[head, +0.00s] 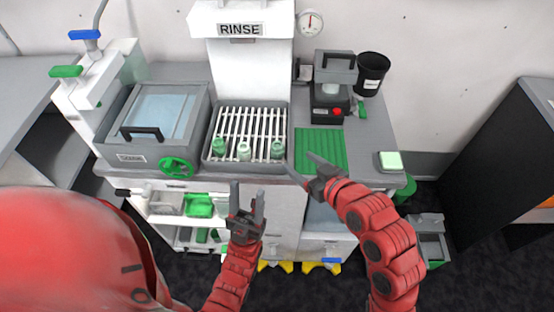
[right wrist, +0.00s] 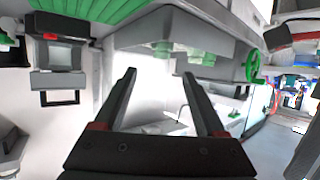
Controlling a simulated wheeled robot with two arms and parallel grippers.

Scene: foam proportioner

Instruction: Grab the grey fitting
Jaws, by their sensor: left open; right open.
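Several small fittings stand on the slatted rack of the rinse basin in the head view. The middle fitting (head: 244,151) is the palest, a greyish white-green. A green fitting (head: 219,147) stands to its left and another green fitting (head: 278,149) to its right. I cannot tell for sure which one counts as grey. My left gripper (head: 247,192) is open and empty, pointing up in front of the basin's front edge. My right gripper (head: 302,164) is open and empty near the green mat, right of the rack. It also shows in the right wrist view (right wrist: 158,80), with nothing between its fingers.
A lidded soak tank (head: 165,105) with a green handwheel (head: 177,167) stands left of the rack (head: 250,120). A ribbed green mat (head: 325,148) lies to the right. Behind it are a grey machine (head: 331,95) and a black cup (head: 371,75). Shelves with green and grey parts (head: 200,206) sit below.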

